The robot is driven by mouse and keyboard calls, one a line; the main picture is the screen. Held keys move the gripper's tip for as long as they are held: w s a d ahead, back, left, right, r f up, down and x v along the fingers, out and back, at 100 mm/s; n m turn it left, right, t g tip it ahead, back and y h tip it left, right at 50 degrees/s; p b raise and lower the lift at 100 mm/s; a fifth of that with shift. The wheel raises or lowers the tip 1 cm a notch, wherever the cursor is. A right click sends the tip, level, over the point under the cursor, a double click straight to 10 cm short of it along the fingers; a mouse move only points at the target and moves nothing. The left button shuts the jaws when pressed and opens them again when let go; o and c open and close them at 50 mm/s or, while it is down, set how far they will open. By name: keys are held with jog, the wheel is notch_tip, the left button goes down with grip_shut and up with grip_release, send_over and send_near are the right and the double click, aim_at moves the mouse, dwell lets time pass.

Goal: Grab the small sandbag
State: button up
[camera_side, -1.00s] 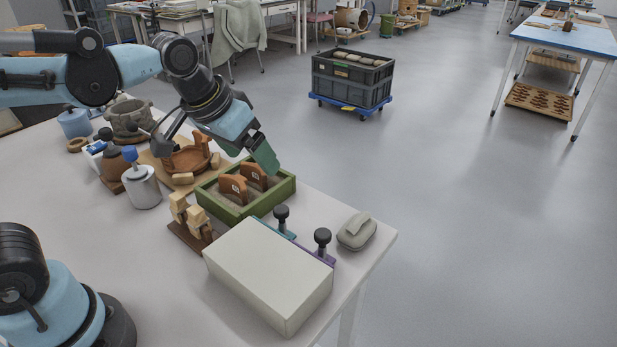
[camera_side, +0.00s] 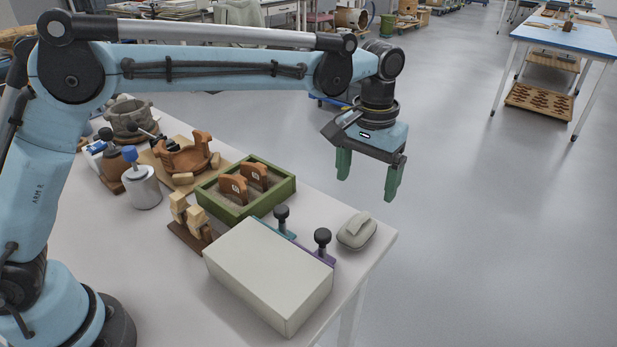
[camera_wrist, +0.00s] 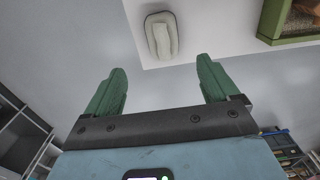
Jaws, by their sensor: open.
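The small sandbag (camera_side: 356,231) is a grey, rounded pad with a lighter strap across its top. It lies on the table near the right corner. In the wrist view the sandbag (camera_wrist: 161,36) shows at the top, beyond the fingertips and roughly between them. My gripper (camera_side: 367,189) has green fingers and is open and empty, pointing down. It is above the table's height, apart from the sandbag. In the wrist view the open fingers of my gripper (camera_wrist: 160,72) stand wide apart with nothing between them.
A white box (camera_side: 268,276) and two dark-knobbed clamps (camera_side: 322,241) stand left of the sandbag. A green sand tray (camera_side: 246,190) holds brown sherds. Wooden blocks (camera_side: 190,216) and a grey canister (camera_side: 143,188) stand further left. The table edge is close to the sandbag.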

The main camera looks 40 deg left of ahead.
aim_at(359, 219)
notch_tip(359, 219, down, 7)
jog(key=shift+w+a+f, duration=0.1)
jog(key=shift+a+f, duration=0.05)
jog(key=shift+f, duration=1.15)
jog(key=shift+a+f, duration=0.1)
jog(key=shift+f, duration=1.2)
jog(key=shift+c, duration=0.5)
jog(key=c, duration=1.2)
jog(key=shift+c, duration=0.3)
jog(key=shift+r, duration=0.2)
